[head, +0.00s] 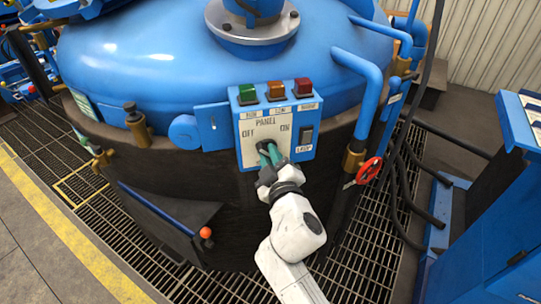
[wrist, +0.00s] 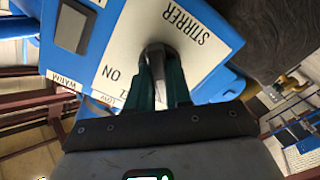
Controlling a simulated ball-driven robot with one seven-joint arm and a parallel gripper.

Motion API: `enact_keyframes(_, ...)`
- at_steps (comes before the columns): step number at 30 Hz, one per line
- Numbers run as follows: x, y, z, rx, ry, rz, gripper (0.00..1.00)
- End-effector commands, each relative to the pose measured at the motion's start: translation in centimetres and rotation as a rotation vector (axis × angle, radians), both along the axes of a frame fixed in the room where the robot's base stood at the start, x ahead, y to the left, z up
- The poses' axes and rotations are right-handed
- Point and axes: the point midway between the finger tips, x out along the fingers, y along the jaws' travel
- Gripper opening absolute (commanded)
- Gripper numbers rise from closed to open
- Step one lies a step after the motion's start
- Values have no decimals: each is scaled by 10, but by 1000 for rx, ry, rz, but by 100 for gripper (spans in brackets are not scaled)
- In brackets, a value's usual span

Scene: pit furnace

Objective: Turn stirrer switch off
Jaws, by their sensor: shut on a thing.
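The blue control box (head: 304,148) on the front of the furnace has a white plate marked OFF on the left and ON on the right. The dark stirrer switch (head: 263,147) sits low in the middle of this plate, partly hidden by my fingers. In the wrist view the grey switch lever (wrist: 155,62) stands beside the word STIRRER, with ON on its other side. My gripper (head: 271,156) has its green fingers closed around the lever; they also show in the wrist view (wrist: 159,92). I cannot tell exactly which mark the switch points at.
Green (head: 247,93), amber (head: 275,91) and red (head: 302,87) lamps top the box. An orange-knobbed lever (head: 205,232) is lower left.

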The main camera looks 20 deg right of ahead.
Motion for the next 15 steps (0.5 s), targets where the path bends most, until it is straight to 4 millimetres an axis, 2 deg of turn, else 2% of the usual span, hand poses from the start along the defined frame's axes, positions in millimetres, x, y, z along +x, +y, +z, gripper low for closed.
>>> enact_keyframes(15, 0, 1, 1, -36, 4, 3, 0)
